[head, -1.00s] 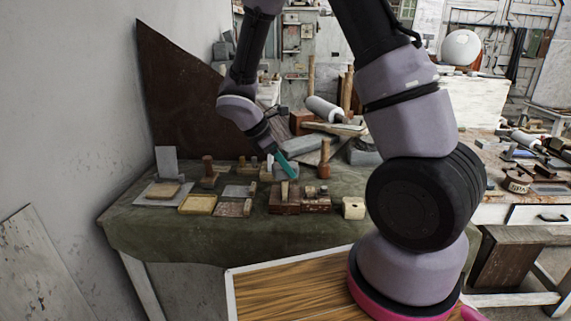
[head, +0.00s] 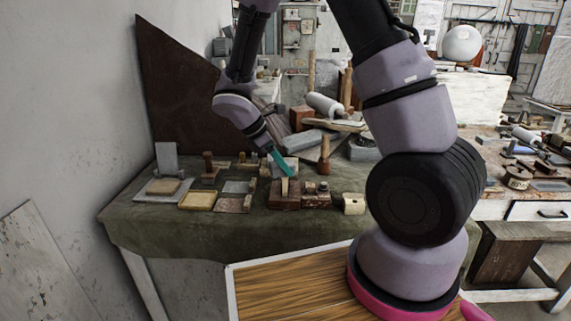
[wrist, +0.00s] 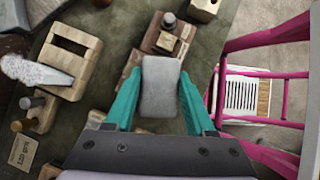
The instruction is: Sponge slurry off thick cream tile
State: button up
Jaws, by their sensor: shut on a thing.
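My gripper (head: 281,163) is above the back middle of the green-covered table in the head view. In the wrist view its teal fingers (wrist: 160,104) are shut on a pale grey, rough-faced block (wrist: 160,86), which may be the sponge. In the head view I cannot clearly tell the held block from the grey pieces behind the fingers. A thick yellowish-cream tile (head: 198,201) lies flat near the table's front left, apart from the gripper and to its left. Slurry on it cannot be made out.
Left of the cream tile, a tan slab (head: 163,187) lies on a grey board. A brown tile (head: 233,204) is on its right. Wooden blocks (head: 285,196), a mallet (head: 324,155) and a small pale block (head: 353,204) crowd the right. The table's front strip is clear.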

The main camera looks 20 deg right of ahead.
aim_at(293, 162)
jog(key=shift+a, duration=0.65)
jog(key=shift+d, duration=2.2)
jog(key=shift+a, duration=0.15)
jog(key=shift+a+f, duration=0.1)
jog(key=shift+a, duration=1.95)
jog(key=shift+d+r, duration=0.2)
jog(key=shift+d, duration=1.95)
jog(key=shift+a, duration=0.1)
